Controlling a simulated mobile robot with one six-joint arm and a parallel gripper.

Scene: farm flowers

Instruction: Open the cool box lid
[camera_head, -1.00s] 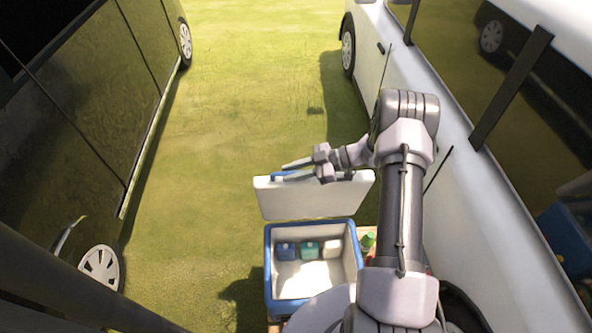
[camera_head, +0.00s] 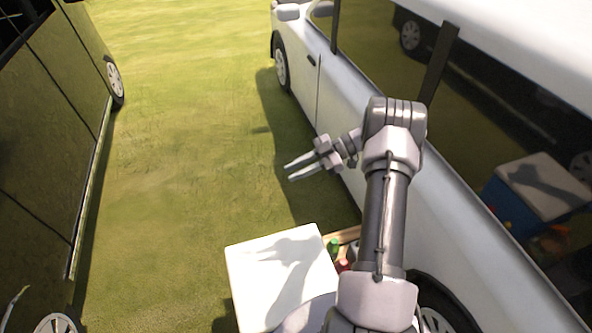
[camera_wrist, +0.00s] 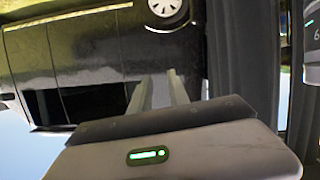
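The cool box lid (camera_head: 262,262) is a white panel lying flat and shut over the box in the lower middle of the head view, with a shadow across it. The box body and inside are hidden under the lid and by my arm. My gripper (camera_head: 288,172) is beyond and above the lid, clear of it, with its two fingers apart and nothing between them. In the wrist view my gripper (camera_wrist: 158,80) also shows two separated fingers. The cool box is out of sight there.
A white vehicle (camera_head: 350,165) stands close on the right. Its window reflects the shut box. A dark vehicle (camera_head: 50,150) stands on the left. A green-topped bottle (camera_head: 333,246) and a red item (camera_head: 343,265) sit beside the box. Open grass (camera_head: 180,150) lies between the vehicles.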

